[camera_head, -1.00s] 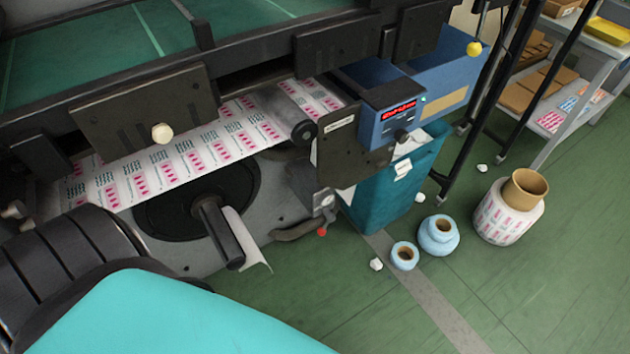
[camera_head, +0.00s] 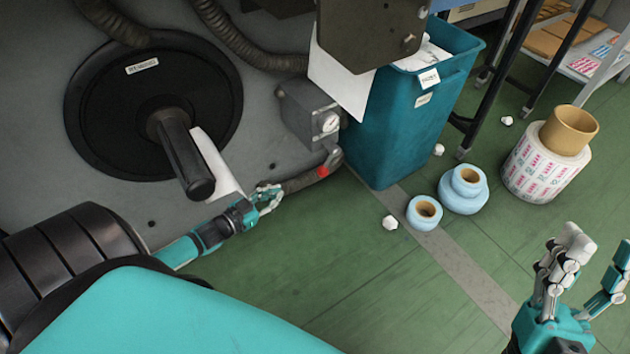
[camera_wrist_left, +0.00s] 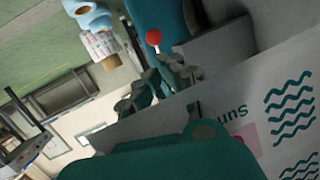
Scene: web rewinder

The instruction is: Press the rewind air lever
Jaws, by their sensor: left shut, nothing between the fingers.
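The rewind air lever shows as a red knob (camera_head: 322,171) on a short arm below a grey box with a round gauge (camera_head: 330,123), on the machine's lower face. The red knob also shows in the left wrist view (camera_wrist_left: 153,37), just beyond the fingers. My left gripper (camera_head: 271,196) is shut and empty, left of and slightly below the knob in the head view, apart from it. Its fingers also show in the left wrist view (camera_wrist_left: 160,80). My right gripper (camera_head: 590,265) is at the lower right, fingers spread and empty, far from the lever.
A black spindle (camera_head: 183,155) with a hanging white web strip (camera_head: 215,165) juts out just left of my left gripper. A teal bin (camera_head: 410,120) stands right of the lever. Blue rolls (camera_head: 464,190) and a printed roll (camera_head: 540,170) sit on the green floor.

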